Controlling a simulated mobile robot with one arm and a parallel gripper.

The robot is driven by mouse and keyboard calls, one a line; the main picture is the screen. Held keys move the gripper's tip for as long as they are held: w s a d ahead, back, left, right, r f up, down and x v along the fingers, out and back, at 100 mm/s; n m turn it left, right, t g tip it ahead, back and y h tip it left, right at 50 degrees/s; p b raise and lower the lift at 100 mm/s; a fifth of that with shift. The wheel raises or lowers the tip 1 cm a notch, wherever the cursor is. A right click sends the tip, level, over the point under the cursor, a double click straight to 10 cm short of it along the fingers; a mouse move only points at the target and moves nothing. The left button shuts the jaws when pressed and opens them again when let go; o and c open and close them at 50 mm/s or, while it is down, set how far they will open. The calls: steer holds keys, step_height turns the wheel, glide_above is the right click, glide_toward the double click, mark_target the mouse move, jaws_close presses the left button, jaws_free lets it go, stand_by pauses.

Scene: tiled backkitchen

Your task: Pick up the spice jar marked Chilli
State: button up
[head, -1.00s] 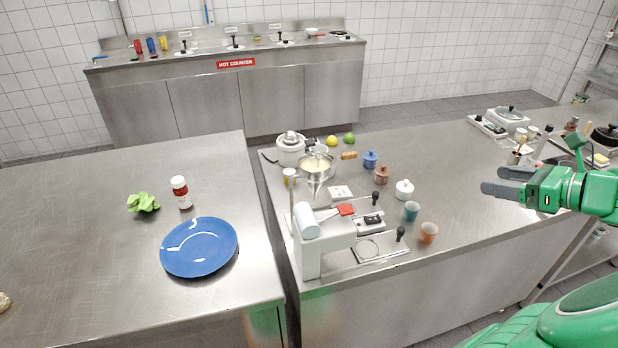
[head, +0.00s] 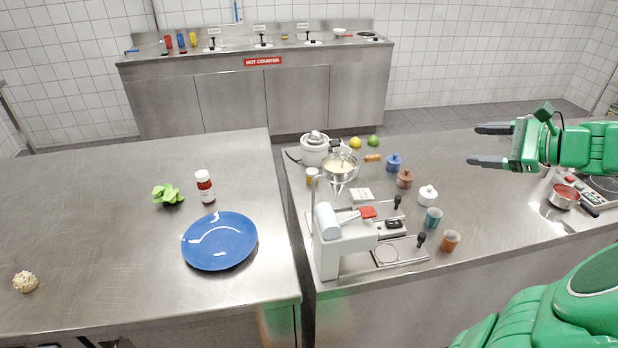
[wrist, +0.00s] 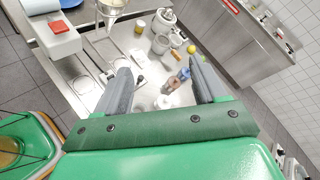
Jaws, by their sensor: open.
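A small jar (head: 205,187) with a white cap, dark red contents and a pale label stands upright on the left steel table; its marking is too small to read. My gripper (head: 476,145) is open and empty, in the air over the right counter, far to the right of the jar. In the wrist view my gripper (wrist: 158,68) shows both fingers apart with nothing held; the jar is not seen there.
The right counter holds a white machine (head: 345,240), a pot (head: 315,150), a strainer funnel (head: 341,168), several small lidded pots and cups, and a red saucepan (head: 564,196). A gap separates the two tables. Much of the left table is clear.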

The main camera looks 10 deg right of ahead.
steer(key=w+a+n+g+y, duration=0.4)
steer(key=w+a+n+g, duration=0.1)
steer(key=w+a+n, duration=1.65)
steer(key=w+a+n+g+y, duration=0.1)
steer(key=w+a+n+g, duration=0.25)
steer(key=a+n, duration=1)
steer(key=w+a+n+g+y, duration=0.15)
steer(key=w+a+n, duration=0.3)
steer(key=a, duration=1.75)
glide_toward(197, 178)
steer(key=w+a, duration=0.1)
steer(key=w+a+f, duration=0.1)
steer(key=shift+a+m+h, duration=0.25)
steer(key=shift+a+h, duration=0.1)
steer(key=shift+a, duration=0.05)
steer(key=shift+f+x, duration=0.2)
steer(key=shift+x, duration=1.8)
steer(key=shift+f+x, duration=0.2)
steer(key=shift+x, duration=1.8)
steer(key=shift+s+d, duration=0.15)
steer(key=shift+d, duration=0.05)
steer(key=c, duration=1.1)
steer(key=shift+r, duration=0.15)
steer(key=shift+c, duration=0.2)
